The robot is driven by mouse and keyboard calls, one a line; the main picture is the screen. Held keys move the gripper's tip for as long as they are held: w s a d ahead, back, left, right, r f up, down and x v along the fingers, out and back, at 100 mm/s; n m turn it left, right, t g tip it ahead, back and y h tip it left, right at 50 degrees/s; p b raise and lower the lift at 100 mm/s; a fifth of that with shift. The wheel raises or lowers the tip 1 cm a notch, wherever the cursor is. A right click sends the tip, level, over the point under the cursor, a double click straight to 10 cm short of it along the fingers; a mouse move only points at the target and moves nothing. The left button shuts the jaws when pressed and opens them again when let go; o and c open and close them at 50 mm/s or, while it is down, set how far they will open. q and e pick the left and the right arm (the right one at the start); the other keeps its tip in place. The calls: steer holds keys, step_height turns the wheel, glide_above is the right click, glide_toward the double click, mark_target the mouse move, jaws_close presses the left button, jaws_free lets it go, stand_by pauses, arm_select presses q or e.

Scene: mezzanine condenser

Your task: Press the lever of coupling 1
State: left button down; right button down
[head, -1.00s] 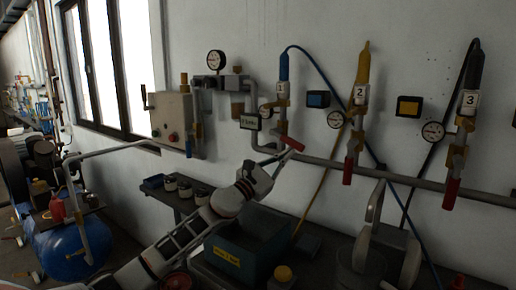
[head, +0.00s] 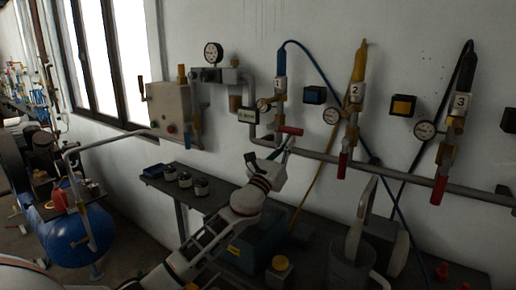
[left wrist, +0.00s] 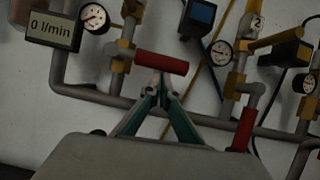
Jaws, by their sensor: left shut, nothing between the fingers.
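Coupling 1, with its white label 1 (head: 280,84), hangs on the wall under a blue hose end. Its red lever (head: 289,130) sticks out about level to the right in the head view. It also shows as a level red bar (left wrist: 162,62) in the left wrist view. My left gripper (head: 287,142) is shut and empty. Its fingertips (left wrist: 162,78) are right under the middle of the lever, seemingly touching it; exact contact is hard to tell. The levers of coupling 2 (head: 343,165) and coupling 3 (head: 439,190) hang down. My right gripper is not in view.
A flow display (left wrist: 53,30) reads 0 l/min. A grey pipe (head: 400,180) runs along the wall below the couplings. Round gauges, including one by coupling 2 (head: 331,116), sit close by. A teal bin (head: 262,245) stands below my left arm.

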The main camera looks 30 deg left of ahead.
arm_select(q)
steer(key=v, duration=1.2)
stand_by(0.6)
